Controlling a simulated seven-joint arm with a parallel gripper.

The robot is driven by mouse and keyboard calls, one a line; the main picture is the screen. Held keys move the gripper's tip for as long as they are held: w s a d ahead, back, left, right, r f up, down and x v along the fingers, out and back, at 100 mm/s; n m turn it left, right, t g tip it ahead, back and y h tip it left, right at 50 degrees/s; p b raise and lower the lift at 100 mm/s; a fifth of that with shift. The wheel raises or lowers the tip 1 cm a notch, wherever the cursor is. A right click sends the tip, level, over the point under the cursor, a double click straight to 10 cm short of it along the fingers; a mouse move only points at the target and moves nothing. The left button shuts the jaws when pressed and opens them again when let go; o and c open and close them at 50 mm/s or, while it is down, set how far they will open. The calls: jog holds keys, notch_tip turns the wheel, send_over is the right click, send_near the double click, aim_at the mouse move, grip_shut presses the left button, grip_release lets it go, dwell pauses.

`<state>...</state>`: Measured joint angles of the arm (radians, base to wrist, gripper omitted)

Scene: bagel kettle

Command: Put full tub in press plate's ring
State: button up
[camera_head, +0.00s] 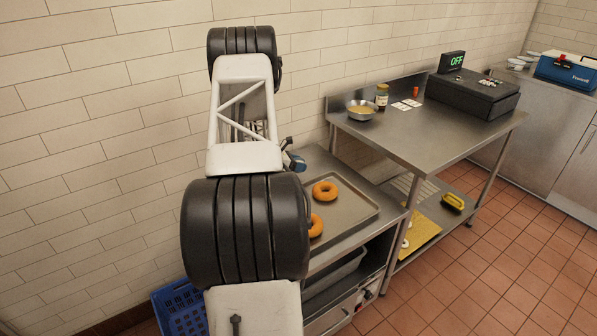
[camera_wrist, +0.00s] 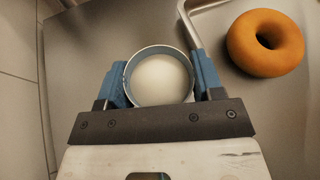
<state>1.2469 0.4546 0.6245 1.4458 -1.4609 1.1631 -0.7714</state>
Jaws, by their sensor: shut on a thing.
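A round tub (camera_wrist: 160,80) with a thin blue-grey rim and smooth white contents is between the two blue fingers of my gripper (camera_wrist: 158,66) in the wrist view. My gripper is shut on it, one finger against each side. The tub is seen from above, and its height off the steel surface cannot be told. In the head view only a blue part of my gripper (camera_head: 293,161) shows beside my arm, and the tub is hidden there. I cannot make out a press plate or its ring in either view.
An orange bagel (camera_wrist: 265,43) lies on a metal tray right of the tub. The tray (camera_head: 352,222) holds bagels on the near counter. A steel table (camera_head: 430,140) carries a bowl (camera_head: 361,110), a jar (camera_head: 382,96) and a black device (camera_head: 473,93) reading OFF. A blue crate (camera_head: 183,308) stands below.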

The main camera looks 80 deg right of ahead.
jog(key=shift+f, duration=1.7)
jog(key=shift+f, duration=0.15)
jog(key=o, duration=1)
jog(key=shift+c, duration=0.2)
jog(key=shift+w, duration=0.1)
jog(key=v, duration=1.2)
